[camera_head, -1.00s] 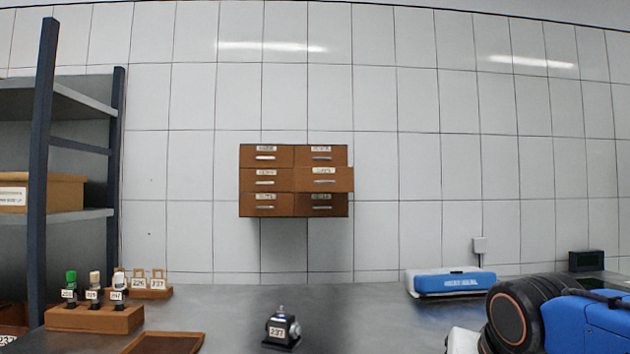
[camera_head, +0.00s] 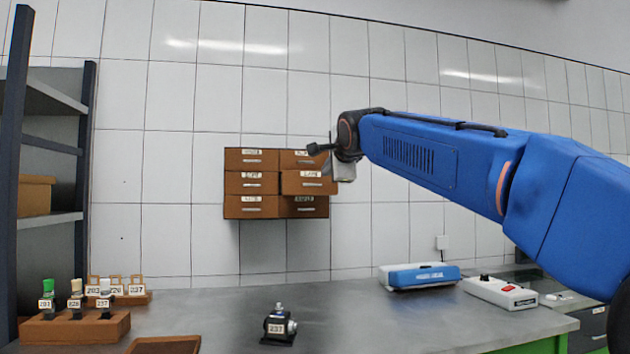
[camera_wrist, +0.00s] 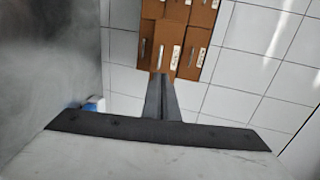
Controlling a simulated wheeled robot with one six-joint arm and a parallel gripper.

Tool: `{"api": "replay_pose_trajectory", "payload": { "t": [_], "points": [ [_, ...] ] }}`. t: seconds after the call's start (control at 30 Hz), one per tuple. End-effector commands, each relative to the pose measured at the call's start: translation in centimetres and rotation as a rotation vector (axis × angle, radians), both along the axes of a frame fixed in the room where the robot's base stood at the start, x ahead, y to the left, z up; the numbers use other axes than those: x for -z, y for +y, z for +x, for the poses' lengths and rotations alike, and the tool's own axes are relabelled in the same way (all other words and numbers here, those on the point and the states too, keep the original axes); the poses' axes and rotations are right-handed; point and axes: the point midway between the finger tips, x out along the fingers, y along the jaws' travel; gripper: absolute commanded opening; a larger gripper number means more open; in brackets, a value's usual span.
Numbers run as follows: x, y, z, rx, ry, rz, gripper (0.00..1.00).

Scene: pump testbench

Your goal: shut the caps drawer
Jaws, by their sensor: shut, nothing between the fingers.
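The caps drawer (camera_head: 308,183) is the middle drawer of the right column in a brown wall cabinet (camera_head: 250,185). It stands out from the front, and its label is hard to read. In the wrist view a protruding drawer front (camera_wrist: 167,42), likely the same one, lies just beyond my fingertips. My gripper (camera_head: 318,149) is shut and empty. In the head view it shows in front of the upper right drawers, overlapping the cabinet's right side. In the wrist view my gripper (camera_wrist: 160,78) points at the cabinet; I cannot tell whether it touches.
Below is a grey bench with a small numbered pump (camera_head: 279,325), a wooden rack of capped vials (camera_head: 75,328), a blue-and-white case (camera_head: 418,276) and a white switch box (camera_head: 500,292). A shelf unit (camera_head: 40,150) stands at left. The wall around the cabinet is bare.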

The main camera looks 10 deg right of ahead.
Motion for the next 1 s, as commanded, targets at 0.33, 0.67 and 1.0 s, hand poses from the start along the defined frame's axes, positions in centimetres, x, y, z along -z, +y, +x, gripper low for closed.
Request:
{"api": "replay_pose_trajectory", "payload": {
  "t": [0.33,0.67,1.0],
  "points": [
    [1.3,0.1,5.0,0.000,0.004,-0.003,0.00],
    [2.4,0.2,10.3,0.001,0.003,-0.002,0.00],
    [3.1,0.2,13.1,0.000,0.003,-0.003,0.00]
  ]
}}
